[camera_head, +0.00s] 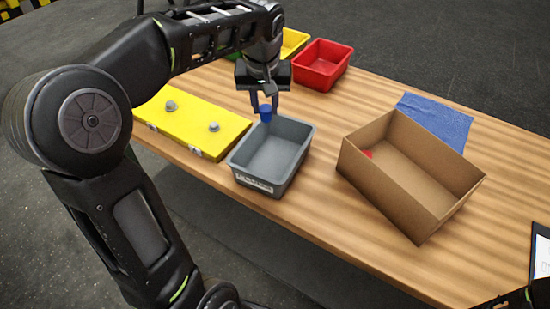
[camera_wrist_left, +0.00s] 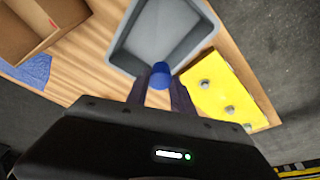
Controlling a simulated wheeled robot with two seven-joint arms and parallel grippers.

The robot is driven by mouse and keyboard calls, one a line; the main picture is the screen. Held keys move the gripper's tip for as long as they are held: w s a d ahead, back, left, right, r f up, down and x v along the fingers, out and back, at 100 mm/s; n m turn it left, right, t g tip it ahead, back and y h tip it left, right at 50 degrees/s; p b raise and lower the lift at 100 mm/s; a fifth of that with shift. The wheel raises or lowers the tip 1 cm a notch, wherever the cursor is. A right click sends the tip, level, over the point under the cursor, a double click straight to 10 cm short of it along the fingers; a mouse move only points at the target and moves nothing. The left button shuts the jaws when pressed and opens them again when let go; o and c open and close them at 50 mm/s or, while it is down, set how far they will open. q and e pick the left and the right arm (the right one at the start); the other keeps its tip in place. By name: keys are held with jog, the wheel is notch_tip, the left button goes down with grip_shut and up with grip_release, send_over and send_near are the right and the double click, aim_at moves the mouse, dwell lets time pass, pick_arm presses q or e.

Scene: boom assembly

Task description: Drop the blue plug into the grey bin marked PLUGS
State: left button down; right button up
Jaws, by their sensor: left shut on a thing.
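The blue plug (camera_head: 265,112) is held between the fingertips of my left gripper (camera_head: 264,108), which is shut on it. In the head view it hangs at the far left edge of the grey bin. It also shows in the left wrist view (camera_wrist_left: 160,74), between the fingers (camera_wrist_left: 160,82) and overlapping the bin's rim. The grey bin (camera_head: 273,156) stands near the table's front edge with a white label on its front wall; the label's print is too small to read. The bin (camera_wrist_left: 165,32) looks empty. My right gripper is not seen.
A yellow board (camera_head: 200,130) with grey knobs lies left of the bin. A cardboard box (camera_head: 400,195) with something red inside stands to the right, by a blue cloth (camera_head: 436,120). A red bin (camera_head: 322,66) and a yellow bin (camera_head: 293,42) stand behind. Bare wood separates bin and box.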

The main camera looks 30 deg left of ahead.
aim_at(266, 118)
pick_arm(q)
jog(key=shift+f+b, duration=1.3)
jog(key=shift+f, duration=0.85)
jog(key=c, duration=1)
grip_release()
jog(key=shift+r, duration=0.1)
jog(key=v, duration=0.7)
jog(key=shift+r+b, duration=0.3)
jog(key=shift+r, duration=0.05)
